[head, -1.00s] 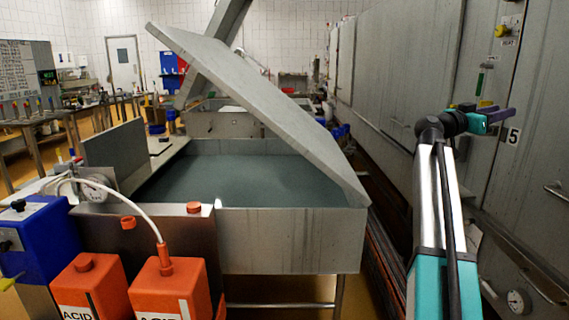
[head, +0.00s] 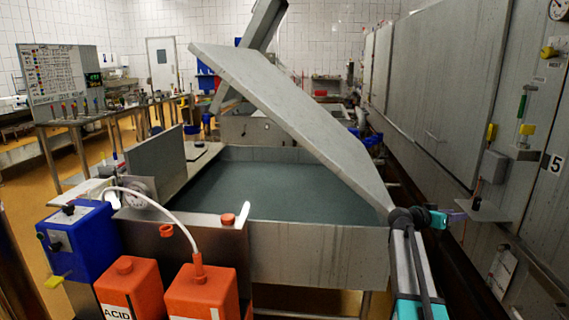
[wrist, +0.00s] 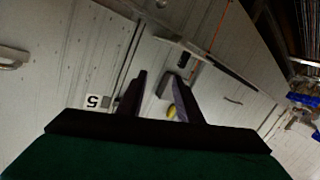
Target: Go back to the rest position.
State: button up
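My arm reaches up from the lower right of the head view. My gripper (head: 456,217) is at its far end, beside the right corner of the steel vat (head: 320,262) and in front of the grey wall panels. In the wrist view my gripper (wrist: 160,85) shows two dark fingers standing apart with nothing between them. Behind the fingers are the panel wall and the number 5 label (wrist: 97,101). From the head view I cannot tell the finger gap.
The vat holds dark liquid under a tilted lid (head: 290,110). Orange acid containers (head: 203,292) and a blue pump box (head: 80,250) stand at the front left. A small wall shelf (head: 480,210) with tools is right of my gripper. A whiteboard (head: 55,75) stands back left.

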jog(key=s+a+f+n+y+p, duration=0.1)
jog(key=a+f, duration=0.3)
jog(key=f, duration=0.3)
jog(key=s+a+f+n+g+y+p, duration=0.15)
jog(key=a+f, duration=0.25)
jog(key=f, duration=0.4)
jog(key=s+a+f+t+y+p, duration=0.1)
jog(key=s+a+f, duration=0.1)
jog(key=a+f, duration=0.35)
jog(key=s+a+f+n+g+y+p, duration=0.1)
jog(key=s+a+f+y+p, duration=0.1)
jog(key=s+a+f, duration=0.45)
jog(key=s+a+f+n+g+y+p, duration=0.15)
jog(key=s+f, duration=0.25)
jog(key=f, duration=0.6)
jog(key=s+a+f+n+g+y+p, duration=0.1)
jog(key=s+a+f, duration=0.3)
jog(key=s, duration=0.3)
jog(key=s+a+f+n+g+y+p, duration=0.1)
jog(key=s+a+f+g, duration=0.1)
jog(key=s+a+f, duration=0.3)
jog(key=s+a+f+g+y+p, duration=0.1)
jog(key=s+a+f, duration=0.2)
jog(key=s, duration=0.5)
jog(key=s+a+n+g+y, duration=0.3)
jog(key=s+a, duration=0.8)
jog(key=s, duration=0.4)
jog(key=shift+s+a+f+n+y, duration=0.15)
jog(key=shift+s+a+n+y, duration=0.2)
jog(key=shift+n+y, duration=0.6)
